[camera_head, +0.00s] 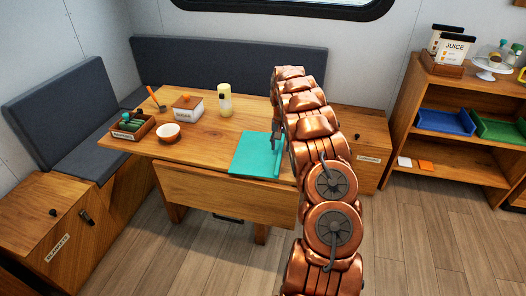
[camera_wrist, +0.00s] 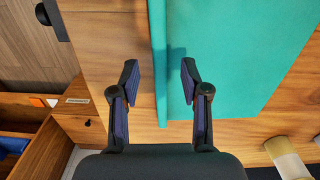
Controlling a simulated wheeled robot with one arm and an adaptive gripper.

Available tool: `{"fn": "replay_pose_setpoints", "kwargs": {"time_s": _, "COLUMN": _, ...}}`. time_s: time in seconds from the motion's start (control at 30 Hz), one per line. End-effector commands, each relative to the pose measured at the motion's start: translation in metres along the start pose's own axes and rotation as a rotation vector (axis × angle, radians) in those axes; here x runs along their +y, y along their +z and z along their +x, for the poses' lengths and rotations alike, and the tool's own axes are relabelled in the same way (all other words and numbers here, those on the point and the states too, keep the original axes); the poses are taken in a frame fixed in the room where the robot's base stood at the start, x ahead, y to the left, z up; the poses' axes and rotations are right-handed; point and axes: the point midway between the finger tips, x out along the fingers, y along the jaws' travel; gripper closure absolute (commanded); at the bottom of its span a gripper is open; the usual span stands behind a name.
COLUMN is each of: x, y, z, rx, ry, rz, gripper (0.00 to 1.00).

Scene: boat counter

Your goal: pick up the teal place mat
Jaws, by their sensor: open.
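The teal place mat (camera_head: 254,153) lies flat on the wooden table near its front right part. In the wrist view the mat (camera_wrist: 235,55) fills the upper right, with a raised strip along one side edge. My gripper (camera_head: 276,136) is over the mat's right edge; my copper arm hides part of the table beside it. In the wrist view my gripper (camera_wrist: 160,78) is open. Its two fingers are on either side of the raised strip, with a gap on each side. I cannot tell how far the fingertips are above the table.
On the wooden table (camera_head: 190,148) stand a yellow-topped bottle (camera_head: 225,100), a white box (camera_head: 187,107), a small bowl (camera_head: 168,133) and a wooden caddy (camera_head: 133,126). They are left of and behind the mat. A shelf unit (camera_head: 457,137) with trays stands at the right.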

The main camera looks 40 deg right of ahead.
Motion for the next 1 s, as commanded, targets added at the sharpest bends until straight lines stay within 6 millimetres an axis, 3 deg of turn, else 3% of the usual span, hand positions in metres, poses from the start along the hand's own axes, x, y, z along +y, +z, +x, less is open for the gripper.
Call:
{"fn": "replay_pose_setpoints", "kwargs": {"time_s": 0.2, "x": 0.001, "y": 0.000, "z": 0.020, "rx": -0.002, "ry": 0.001, "rz": 0.000, "gripper": 0.54}}
{"fn": "replay_pose_setpoints", "kwargs": {"time_s": 0.47, "x": 0.001, "y": 0.000, "z": 0.023, "rx": 0.000, "ry": 0.000, "rz": 0.000, "gripper": 0.54}}
{"fn": "replay_pose_setpoints", "kwargs": {"time_s": 0.9, "x": 0.001, "y": 0.000, "z": 0.023, "rx": 0.000, "ry": 0.000, "rz": 0.000, "gripper": 0.98}}
{"fn": "replay_pose_setpoints", "kwargs": {"time_s": 1.0, "x": 0.001, "y": 0.000, "z": 0.023, "rx": 0.000, "ry": 0.000, "rz": 0.000, "gripper": 1.00}}
